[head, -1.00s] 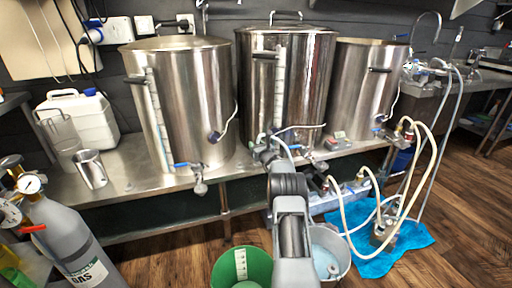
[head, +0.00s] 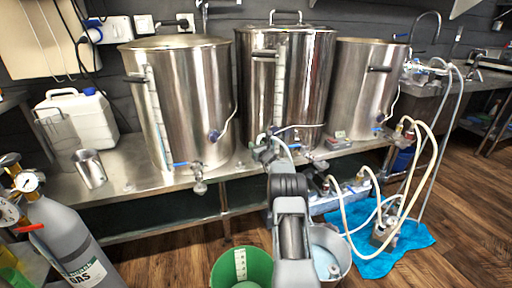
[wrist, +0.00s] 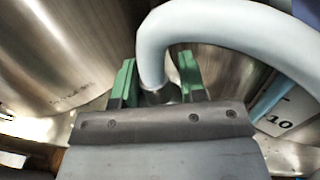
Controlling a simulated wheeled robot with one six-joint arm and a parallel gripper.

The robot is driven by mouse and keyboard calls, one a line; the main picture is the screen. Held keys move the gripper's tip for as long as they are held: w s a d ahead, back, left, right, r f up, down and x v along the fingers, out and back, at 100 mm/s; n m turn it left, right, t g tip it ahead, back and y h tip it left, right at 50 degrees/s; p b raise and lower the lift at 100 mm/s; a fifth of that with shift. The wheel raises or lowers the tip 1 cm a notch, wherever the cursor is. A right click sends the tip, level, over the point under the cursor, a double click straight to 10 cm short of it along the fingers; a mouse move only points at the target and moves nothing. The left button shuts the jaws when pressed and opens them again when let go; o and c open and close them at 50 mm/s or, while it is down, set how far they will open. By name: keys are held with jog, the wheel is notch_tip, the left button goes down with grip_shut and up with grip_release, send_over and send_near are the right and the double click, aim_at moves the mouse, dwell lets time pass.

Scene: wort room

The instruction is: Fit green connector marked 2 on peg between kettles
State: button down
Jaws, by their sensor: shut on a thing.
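My gripper (head: 264,150) is at the front of the middle kettle (head: 290,85), low and near its left side. In the wrist view my gripper (wrist: 158,85) is shut on the end of a thick pale hose (wrist: 235,25), which has a dark collar (wrist: 160,96). No mark 2 shows. The left kettle (head: 185,85) stands beside the middle one. I cannot make out the peg between them.
The steel bench (head: 130,190) carries the kettles, a white jerrycan (head: 80,122) and a steel cup (head: 90,168). A green bucket (head: 225,270) and a white bucket (head: 340,262) stand below. Pale hoses and a pump (head: 384,232) lie on a blue cloth (head: 400,250). A gas cylinder (head: 62,240) stands left.

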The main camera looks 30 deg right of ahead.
jog(key=shift+f+b, duration=0.8)
jog(key=shift+f, duration=0.05)
jog(key=c, duration=0.6)
grip_release()
